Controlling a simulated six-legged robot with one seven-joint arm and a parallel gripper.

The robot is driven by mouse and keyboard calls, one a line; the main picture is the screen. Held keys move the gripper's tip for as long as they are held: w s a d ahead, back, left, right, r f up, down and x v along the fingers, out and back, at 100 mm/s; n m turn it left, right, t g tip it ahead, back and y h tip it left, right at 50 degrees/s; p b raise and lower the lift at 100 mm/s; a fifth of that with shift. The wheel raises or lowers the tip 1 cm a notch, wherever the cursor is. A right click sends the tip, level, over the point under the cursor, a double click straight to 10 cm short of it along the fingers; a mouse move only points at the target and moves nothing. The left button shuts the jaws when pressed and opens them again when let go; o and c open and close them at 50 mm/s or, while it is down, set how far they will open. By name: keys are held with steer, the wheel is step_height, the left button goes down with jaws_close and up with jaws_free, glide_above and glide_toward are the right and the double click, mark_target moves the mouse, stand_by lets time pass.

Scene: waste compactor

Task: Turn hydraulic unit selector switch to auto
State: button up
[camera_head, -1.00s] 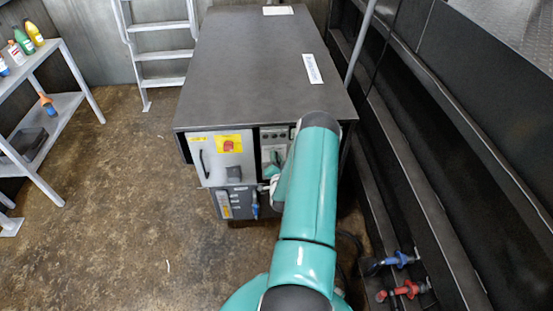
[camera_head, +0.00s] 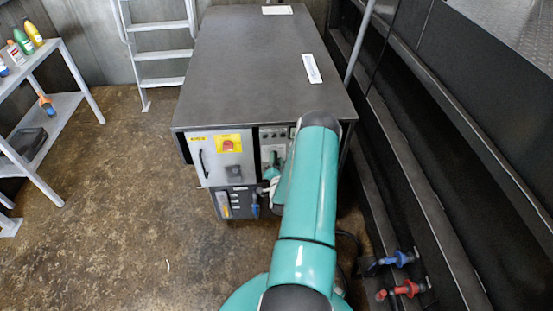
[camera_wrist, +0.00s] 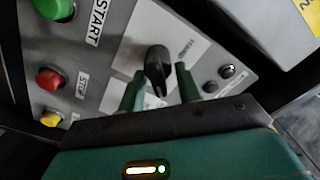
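The black selector switch (camera_wrist: 157,66) sits on a light plate of the grey control panel (camera_wrist: 118,28) in the wrist view. My gripper (camera_wrist: 160,88) is open, with one green finger on each side of the knob's lower part. A small gap shows between the knob and the right finger; contact on the left cannot be told. The lettering around the knob is too blurred to read. In the head view, my arm hides much of the panel on the hydraulic unit (camera_head: 255,75), and my gripper (camera_head: 270,172) shows only partly in front of it.
A green START button (camera_wrist: 55,8), a red stop button (camera_wrist: 49,79) and a yellow button (camera_wrist: 51,118) are left of the switch. A shelf (camera_head: 75,80) stands at the left, a ladder (camera_head: 162,55) behind. Blue (camera_head: 400,258) and red valves (camera_head: 405,289) are at lower right.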

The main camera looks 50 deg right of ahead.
steer(key=v, duration=1.2)
steer(key=shift+s+a, duration=0.15)
steer(key=shift+s, duration=0.05)
steer(key=w+a+r+n+y, duration=0.2)
steer(key=w+r+n+y, duration=0.35)
steer(key=w+r, duration=0.65)
steer(key=w+a+r+n+y, duration=0.3)
steer(key=w+a+r+n, duration=0.35)
steer(key=a+r, duration=0.55)
steer(key=s+a+r+n+g+y, duration=0.1)
steer(key=s+a+r+g, duration=0.15)
steer(key=a+r, duration=0.35)
steer(key=s+a+r+n+g+y, duration=0.1)
steer(key=s+a+r+n+y, duration=0.15)
steer(key=a+r, duration=0.4)
steer(key=s+a+r+n+g, duration=0.1)
steer(key=s+a+r, duration=0.2)
steer(key=s+a, duration=0.3)
steer(key=s+a+r+n+g+y, duration=0.1)
steer(key=s+a+r+n, duration=0.1)
steer(key=s+a, duration=0.5)
steer(key=s+r, duration=0.1)
steer(key=s, duration=0.4)
steer(key=shift+s+g+y, duration=0.15)
steer(key=shift+g+y, duration=0.15)
steer(key=shift+g, duration=0.05)
